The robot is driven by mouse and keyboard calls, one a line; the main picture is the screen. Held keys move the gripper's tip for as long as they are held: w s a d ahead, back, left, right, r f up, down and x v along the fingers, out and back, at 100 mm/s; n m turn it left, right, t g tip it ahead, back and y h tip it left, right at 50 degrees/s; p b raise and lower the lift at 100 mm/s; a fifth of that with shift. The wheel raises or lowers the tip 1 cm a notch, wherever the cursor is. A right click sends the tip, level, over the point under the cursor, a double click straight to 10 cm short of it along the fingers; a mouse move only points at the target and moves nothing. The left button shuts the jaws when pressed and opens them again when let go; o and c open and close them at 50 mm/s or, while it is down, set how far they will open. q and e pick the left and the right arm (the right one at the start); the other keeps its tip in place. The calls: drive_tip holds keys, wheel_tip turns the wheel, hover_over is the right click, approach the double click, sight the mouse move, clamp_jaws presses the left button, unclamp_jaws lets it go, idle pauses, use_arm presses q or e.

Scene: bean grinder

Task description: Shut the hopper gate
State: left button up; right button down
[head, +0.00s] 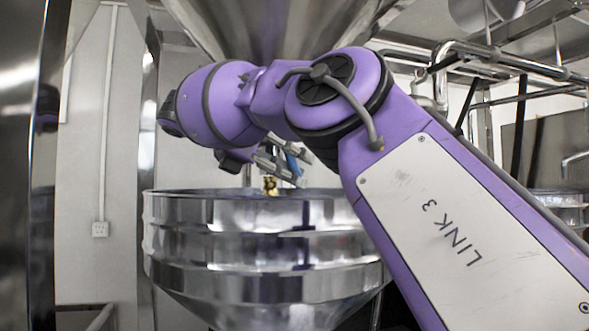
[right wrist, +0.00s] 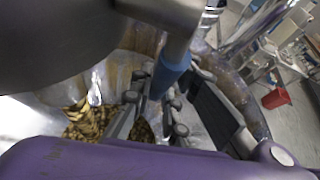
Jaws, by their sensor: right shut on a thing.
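The steel hopper (head: 265,28) hangs at the top of the head view, its lower end hidden behind my right arm. My right gripper (head: 277,165) is below it, over the rim of a round steel vessel (head: 262,240). In the right wrist view, my right gripper (right wrist: 160,98) has its fingers around a blue handle grip (right wrist: 171,78) on a metal bar, and is shut on it. The blue grip also shows in the head view (head: 294,164). Golden-brown beans (right wrist: 92,121) show below the gripper. The gate plate itself is hidden. My left gripper is out of view.
A small golden patch of beans (head: 270,184) shows just above the vessel rim; I cannot tell if they are falling. Metal pipes (head: 500,62) run at the right. A red bucket (right wrist: 275,98) stands on the floor.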

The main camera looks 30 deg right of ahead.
drive_tip(key=h, duration=0.1)
drive_tip(key=d+h, duration=0.1)
drive_tip(key=d+r+h, duration=0.1)
drive_tip(key=shift+s+d+r, duration=0.1)
drive_tip(key=shift+s, duration=0.15)
drive_tip(key=shift+d+r+h, duration=0.35)
drive_tip(key=shift+h, duration=0.25)
drive_tip(key=c, duration=1.7)
unclamp_jaws()
